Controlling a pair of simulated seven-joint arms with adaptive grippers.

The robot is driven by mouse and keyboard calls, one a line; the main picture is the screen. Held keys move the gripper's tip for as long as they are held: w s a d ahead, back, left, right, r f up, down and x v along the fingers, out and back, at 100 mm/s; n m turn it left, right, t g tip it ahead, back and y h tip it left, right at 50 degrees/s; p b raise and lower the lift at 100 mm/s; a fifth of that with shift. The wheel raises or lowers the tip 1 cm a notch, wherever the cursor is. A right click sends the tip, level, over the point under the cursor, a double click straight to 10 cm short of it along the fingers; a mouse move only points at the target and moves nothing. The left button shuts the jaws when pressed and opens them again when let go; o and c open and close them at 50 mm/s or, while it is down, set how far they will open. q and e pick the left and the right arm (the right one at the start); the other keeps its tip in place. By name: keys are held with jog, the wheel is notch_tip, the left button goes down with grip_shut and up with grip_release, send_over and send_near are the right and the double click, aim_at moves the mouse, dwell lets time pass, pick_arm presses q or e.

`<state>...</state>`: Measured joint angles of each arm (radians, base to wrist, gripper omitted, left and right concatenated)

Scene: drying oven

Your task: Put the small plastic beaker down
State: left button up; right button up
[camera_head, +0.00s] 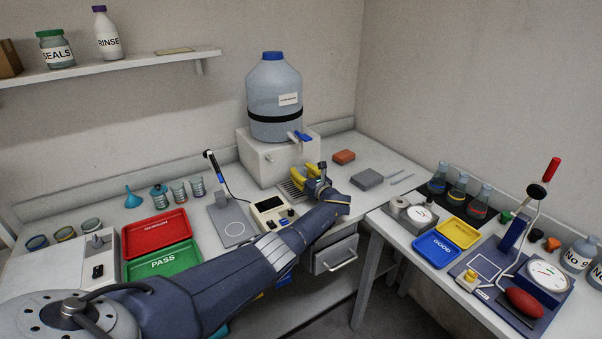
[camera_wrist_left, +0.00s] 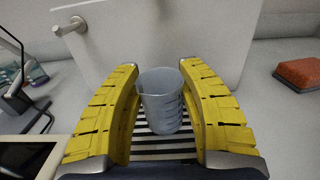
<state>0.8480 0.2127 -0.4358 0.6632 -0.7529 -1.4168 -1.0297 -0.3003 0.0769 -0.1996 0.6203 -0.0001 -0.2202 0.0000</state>
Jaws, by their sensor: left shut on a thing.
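The small plastic beaker (camera_wrist_left: 162,105) is clear and grey, with its open rim up, in the left wrist view. My left gripper (camera_head: 310,173) has yellow fingers and is shut on the beaker, one finger on each side; its fingers also show in the wrist view (camera_wrist_left: 162,72). The beaker is over the slatted drip grate (camera_wrist_left: 160,154), in front of the white dispenser base (camera_head: 262,158). I cannot tell whether its bottom touches the slats. In the head view the fingers mostly hide the beaker. My right gripper is out of view.
A big blue-capped water bottle (camera_head: 275,98) stands on the dispenser base, with its tap (camera_head: 299,136) above the gripper. A small device with a screen (camera_head: 270,208) is left of the grate. An orange sponge (camera_head: 344,157) lies to the right.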

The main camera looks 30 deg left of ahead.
pick_arm(q)
jog(key=shift+f, duration=0.15)
jog(key=o, duration=0.9)
jog(key=shift+f, duration=0.1)
jog(key=shift+o, duration=0.2)
jog(key=shift+d, duration=0.1)
jog(key=v, duration=1.2)
